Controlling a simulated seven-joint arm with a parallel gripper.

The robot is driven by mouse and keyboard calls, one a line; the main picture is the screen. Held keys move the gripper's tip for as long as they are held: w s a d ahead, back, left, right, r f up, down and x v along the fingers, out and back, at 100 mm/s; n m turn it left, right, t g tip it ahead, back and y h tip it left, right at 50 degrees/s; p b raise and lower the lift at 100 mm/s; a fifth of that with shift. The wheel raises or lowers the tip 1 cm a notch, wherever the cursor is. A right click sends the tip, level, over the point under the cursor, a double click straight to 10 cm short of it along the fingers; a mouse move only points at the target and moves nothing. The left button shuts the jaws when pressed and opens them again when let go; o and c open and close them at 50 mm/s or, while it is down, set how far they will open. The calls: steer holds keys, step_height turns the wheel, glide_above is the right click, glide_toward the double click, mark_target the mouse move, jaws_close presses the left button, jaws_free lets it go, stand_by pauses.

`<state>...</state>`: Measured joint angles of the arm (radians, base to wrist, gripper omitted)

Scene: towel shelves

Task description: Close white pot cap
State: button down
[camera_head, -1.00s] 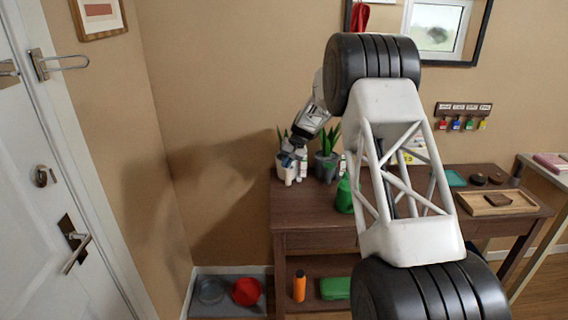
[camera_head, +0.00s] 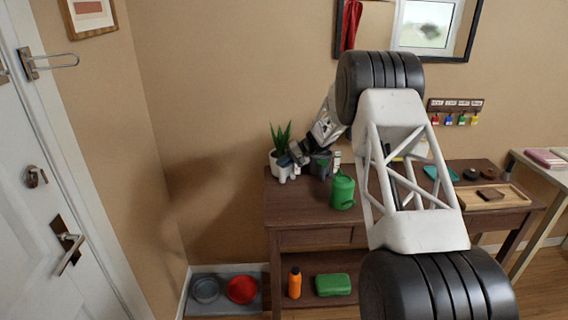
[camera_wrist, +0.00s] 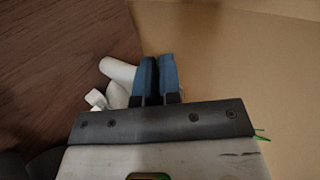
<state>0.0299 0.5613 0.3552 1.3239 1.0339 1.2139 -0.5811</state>
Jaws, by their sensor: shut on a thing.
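The white pot (camera_head: 281,167) holds a spiky green plant and stands at the left end of the dark wooden table. White rounded parts, apparently of this pot, show beside my fingers in the wrist view (camera_wrist: 117,72). My gripper (camera_head: 296,154) is at the pot's right side, its blue fingers (camera_wrist: 158,75) close together. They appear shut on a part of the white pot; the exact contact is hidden. I cannot make out a separate cap.
A grey pot (camera_head: 320,165) stands just right of my gripper, partly behind my arm. A green watering can (camera_head: 342,191) is in front of it. A wooden tray (camera_head: 492,197) lies on the table's right. A door (camera_head: 50,190) is at the left.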

steer(key=c, duration=1.3)
jaws_free()
steer(key=shift+a+h, duration=0.1)
steer(key=shift+h, duration=0.3)
